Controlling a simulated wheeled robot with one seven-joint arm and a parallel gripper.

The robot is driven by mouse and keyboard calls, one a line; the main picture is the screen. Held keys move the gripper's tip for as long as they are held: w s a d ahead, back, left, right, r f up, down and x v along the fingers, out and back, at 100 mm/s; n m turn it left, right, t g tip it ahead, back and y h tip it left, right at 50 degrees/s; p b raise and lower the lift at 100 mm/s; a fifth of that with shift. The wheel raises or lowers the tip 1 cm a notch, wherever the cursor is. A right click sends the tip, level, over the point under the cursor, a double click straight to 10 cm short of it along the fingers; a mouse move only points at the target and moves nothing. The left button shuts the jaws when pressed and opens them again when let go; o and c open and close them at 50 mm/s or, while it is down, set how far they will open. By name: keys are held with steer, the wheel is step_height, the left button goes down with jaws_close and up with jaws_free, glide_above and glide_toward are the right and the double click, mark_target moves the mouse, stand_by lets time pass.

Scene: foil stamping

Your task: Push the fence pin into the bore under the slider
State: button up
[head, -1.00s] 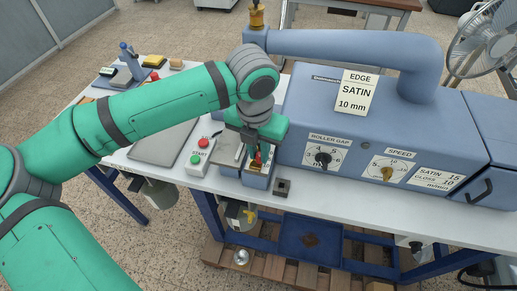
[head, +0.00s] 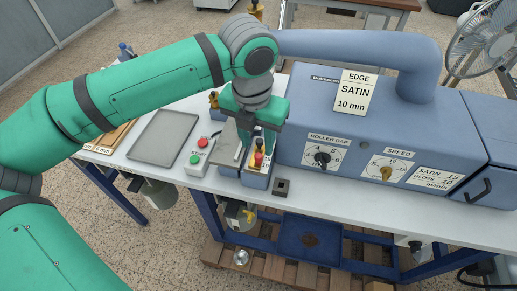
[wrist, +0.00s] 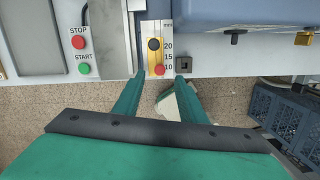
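A brass scale plate (wrist: 167,31) marked 20, 15 and 10 lies on the fence slider unit at the table's front edge. A red knob (wrist: 159,70), which looks like the fence pin's head, stands at the 10 mark; it also shows in the head view (head: 258,159). A black knob (wrist: 154,44) stands behind it near the 20 mark. My gripper (wrist: 160,75) is open, with its two fingers apart on either side of the red knob's line and nothing held. In the head view my gripper is above the unit (head: 256,180). The bore is hidden, and the pin's depth cannot be told.
A small dark block with a square hole (head: 281,187) sits just right of the unit. A start/stop box (head: 199,157) and a grey tray (head: 163,138) are to the left. The blue machine housing (head: 360,135) stands close behind and right.

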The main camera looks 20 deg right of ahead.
steer(key=shift+a+r, duration=0.2)
steer(key=shift+r, duration=2.45)
steer(key=shift+w, duration=0.1)
